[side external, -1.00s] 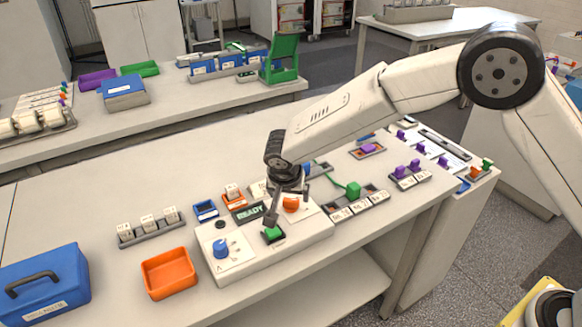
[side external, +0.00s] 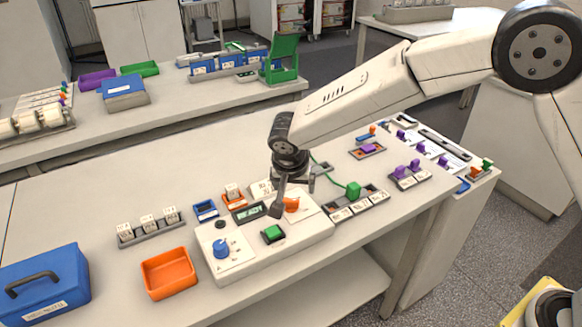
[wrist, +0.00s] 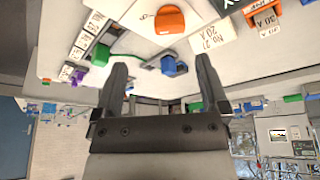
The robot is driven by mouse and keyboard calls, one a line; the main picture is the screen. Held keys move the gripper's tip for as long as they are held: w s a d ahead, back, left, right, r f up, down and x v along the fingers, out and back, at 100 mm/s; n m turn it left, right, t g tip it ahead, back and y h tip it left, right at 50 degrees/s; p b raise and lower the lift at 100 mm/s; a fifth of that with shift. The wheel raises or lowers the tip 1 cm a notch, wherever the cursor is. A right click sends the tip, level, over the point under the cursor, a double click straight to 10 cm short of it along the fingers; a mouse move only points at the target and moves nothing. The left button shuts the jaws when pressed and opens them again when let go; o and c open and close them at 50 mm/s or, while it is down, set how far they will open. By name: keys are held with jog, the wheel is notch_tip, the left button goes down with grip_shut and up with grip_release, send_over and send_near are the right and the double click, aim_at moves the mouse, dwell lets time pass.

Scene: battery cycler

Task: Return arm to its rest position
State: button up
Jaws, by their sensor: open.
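My gripper (side external: 293,196) hangs above the battery cycler (side external: 265,245), over the right part of its top near the orange knob (side external: 291,204). In the wrist view my gripper (wrist: 160,75) has its two dark fingers spread wide with nothing between them. The cycler's green button (side external: 273,233) and blue dial (side external: 221,248) are clear of the fingers. The small display (side external: 249,213) is dark green and its text cannot be read. The orange knob also shows in the wrist view (wrist: 168,18), beyond the fingertips.
An orange bin (side external: 169,274) and a blue case (side external: 45,285) stand at the left. A rack of white cells (side external: 148,226) is behind the bin. A green plug (side external: 353,190) with a cable sits right of the cycler, by labelled slots (side external: 358,205). Bench space at the back left is free.

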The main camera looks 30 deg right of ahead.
jog(key=s+d+n+y, duration=0.2)
jog(key=s+d+n, duration=0.5)
jog(key=s+d, duration=1.1)
jog(key=s, duration=0.3)
jog(key=shift+s+r+n+g+y, duration=0.2)
jog(key=shift+n+g+y, duration=0.1)
jog(key=shift+n+y, duration=0.1)
